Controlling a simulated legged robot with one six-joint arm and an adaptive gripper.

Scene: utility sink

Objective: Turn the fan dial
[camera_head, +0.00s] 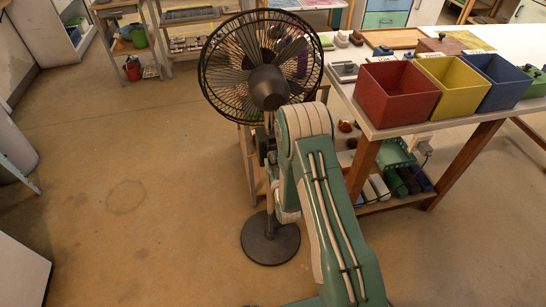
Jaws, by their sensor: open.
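A black standing fan (268,85) stands in the middle of the head view, with a round wire cage on a pole and a round dark base (270,239). A small dark part (264,148) shows on the pole below the cage, partly hidden by my arm. I cannot tell whether it is the dial housing, and I cannot make out a dial. My green and white arm reaches up just right of the pole and covers part of the stand. I cannot pick out my gripper; the arm hides that area.
A white-topped workbench (490,45) stands to the right, bearing a red bin (396,97), a yellow bin (453,90) and a blue bin (503,85). Its wooden legs and lower shelf are close to my arm. Shelves (190,30) stand behind. The floor left of the fan is clear.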

